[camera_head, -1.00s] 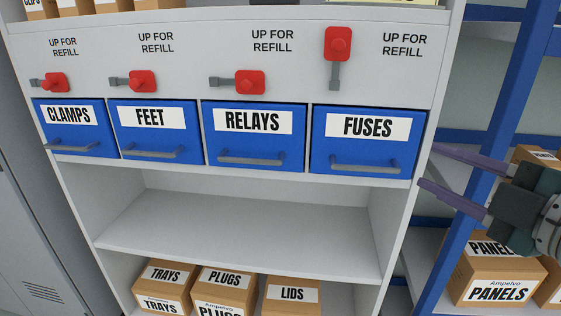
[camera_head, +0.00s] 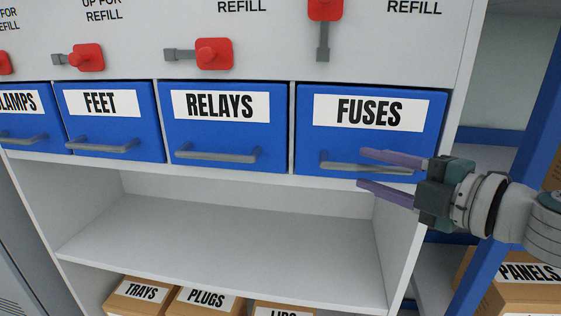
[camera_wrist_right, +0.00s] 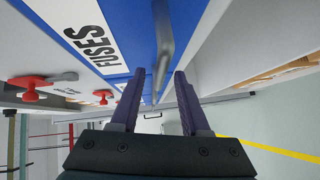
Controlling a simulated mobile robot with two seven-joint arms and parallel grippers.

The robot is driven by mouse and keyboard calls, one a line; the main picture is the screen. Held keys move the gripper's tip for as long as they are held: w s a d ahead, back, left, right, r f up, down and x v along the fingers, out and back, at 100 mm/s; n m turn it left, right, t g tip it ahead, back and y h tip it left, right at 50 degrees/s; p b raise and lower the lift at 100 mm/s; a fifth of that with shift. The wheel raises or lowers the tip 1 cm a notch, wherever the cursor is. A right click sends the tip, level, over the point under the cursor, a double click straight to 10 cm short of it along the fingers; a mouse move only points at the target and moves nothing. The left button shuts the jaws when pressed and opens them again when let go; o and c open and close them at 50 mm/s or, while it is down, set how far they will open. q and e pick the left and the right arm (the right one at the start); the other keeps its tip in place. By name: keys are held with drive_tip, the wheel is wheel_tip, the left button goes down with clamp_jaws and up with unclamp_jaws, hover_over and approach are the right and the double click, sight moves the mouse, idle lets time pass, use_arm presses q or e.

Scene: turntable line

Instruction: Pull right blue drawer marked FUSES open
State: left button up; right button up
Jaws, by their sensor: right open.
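The blue FUSES drawer (camera_head: 370,122) is the rightmost in the row and is shut in the cabinet. Its grey bar handle (camera_head: 340,165) runs along its lower front, and my gripper covers part of it. My right gripper (camera_head: 361,168) is open and empty, in front of the handle's right part. In the right wrist view, the handle (camera_wrist_right: 163,45) runs between the lines of my two purple fingers (camera_wrist_right: 158,85), with the drawer front (camera_wrist_right: 115,25) to the left. I cannot tell whether the fingers touch the handle. My left gripper is not in view.
The blue RELAYS drawer (camera_head: 222,128) and FEET drawer (camera_head: 108,120) are shut to the left. The shelf below (camera_head: 220,235) is empty. A blue rack post (camera_head: 490,262) stands at the right.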

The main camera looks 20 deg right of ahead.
drive_tip(key=shift+x, duration=1.05)
clamp_jaws()
idle(0.7)
